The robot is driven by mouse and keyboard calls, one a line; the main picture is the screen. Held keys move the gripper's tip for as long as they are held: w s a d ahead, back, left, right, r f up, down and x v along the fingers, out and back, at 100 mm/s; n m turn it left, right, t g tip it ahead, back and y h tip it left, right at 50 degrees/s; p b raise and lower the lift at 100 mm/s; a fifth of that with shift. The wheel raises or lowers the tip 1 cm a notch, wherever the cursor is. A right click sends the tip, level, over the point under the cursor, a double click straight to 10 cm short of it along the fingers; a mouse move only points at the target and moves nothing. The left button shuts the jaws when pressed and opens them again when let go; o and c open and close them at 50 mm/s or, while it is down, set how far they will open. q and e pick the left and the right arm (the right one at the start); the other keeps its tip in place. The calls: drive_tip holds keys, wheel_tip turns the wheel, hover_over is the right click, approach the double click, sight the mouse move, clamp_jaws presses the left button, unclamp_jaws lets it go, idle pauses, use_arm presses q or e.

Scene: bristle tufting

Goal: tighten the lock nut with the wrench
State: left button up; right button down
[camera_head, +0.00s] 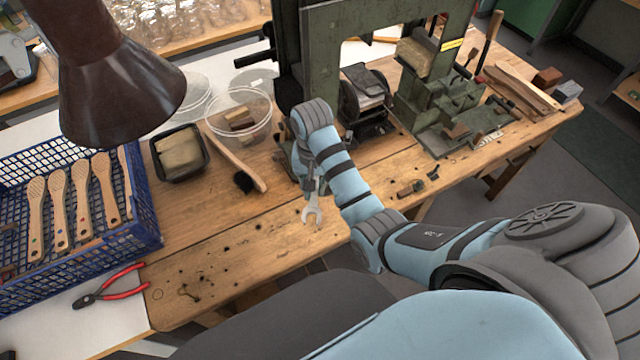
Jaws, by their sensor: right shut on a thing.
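My right arm reaches in from the right over the bench. My right gripper (308,178) points down near the front of the green machine and is shut on a wrench (312,213). The wrench is silver, and its open-ended jaw hangs below the fingers, over the wooden bench top. I cannot tell whether the jaw touches the wood. I cannot make out the lock nut; my right wrist and forearm cover part of the machine's lower front. My left gripper is not in view.
The green tufting machine (291,60) stands on the wooden bench (225,250). A blue crate (148,225) of wooden brush handles, red pliers (122,292), a black tub (205,150), a clear bowl (267,118) and a brush (238,165) lie left. A dark lamp shade (115,90) hangs upper left.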

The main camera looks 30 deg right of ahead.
drive_tip(key=shift+a, duration=0.2)
drive_tip(key=shift+d, duration=0.1)
drive_tip(key=shift+s+d+n, duration=0.4)
drive_tip(key=shift+d+n, duration=0.2)
drive_tip(key=shift+s+d+n, duration=0.3)
drive_tip(key=shift+d+n, duration=0.2)
drive_tip(key=shift+d, duration=0.1)
idle(0.3)
